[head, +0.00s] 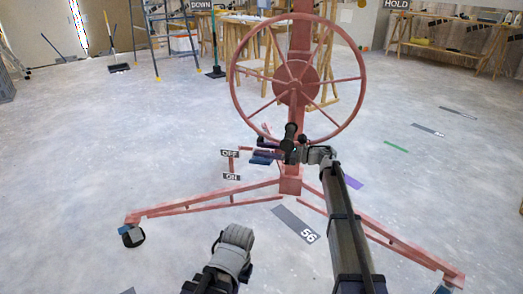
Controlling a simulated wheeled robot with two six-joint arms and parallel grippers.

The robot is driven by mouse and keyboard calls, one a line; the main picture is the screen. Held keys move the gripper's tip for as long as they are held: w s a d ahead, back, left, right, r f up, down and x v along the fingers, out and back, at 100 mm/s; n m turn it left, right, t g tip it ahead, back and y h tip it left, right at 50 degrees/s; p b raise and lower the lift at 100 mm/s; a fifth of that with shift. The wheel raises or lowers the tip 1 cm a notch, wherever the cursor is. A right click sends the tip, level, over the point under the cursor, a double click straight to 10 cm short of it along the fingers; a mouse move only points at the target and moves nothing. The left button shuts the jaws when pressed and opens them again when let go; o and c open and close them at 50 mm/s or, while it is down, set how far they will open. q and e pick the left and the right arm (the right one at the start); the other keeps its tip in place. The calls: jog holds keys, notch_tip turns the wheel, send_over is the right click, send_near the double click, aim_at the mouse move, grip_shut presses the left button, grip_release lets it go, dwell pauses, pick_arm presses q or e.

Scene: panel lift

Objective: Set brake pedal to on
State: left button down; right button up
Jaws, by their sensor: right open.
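A red panel lift stands in front of me with a large hand wheel (296,80) on its mast. Low on its left side, an OFF label (230,153) sits above an ON label (232,177). A thin red bar, apparently the brake pedal (232,165), shows between the labels; its exact setting is too small to tell. My right gripper (259,157) is open, left of the mast and just right of the labels. I cannot tell whether it touches the pedal. My left arm shows at the bottom, with its gripper not in view.
The lift's red legs (205,203) spread toward me, with a caster (133,236) at the left end. A grey floor marker (296,224) reads 56. Wooden workbenches (440,50) and a blue ladder (150,40) stand at the back. The floor at left is clear.

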jog(key=shift+w+a, duration=0.1)
jog(key=shift+a, duration=0.2)
jog(key=shift+c, duration=0.3)
jog(key=c, duration=0.6)
grip_shut()
jog(key=shift+w+d, duration=0.1)
jog(key=shift+w, duration=0.05)
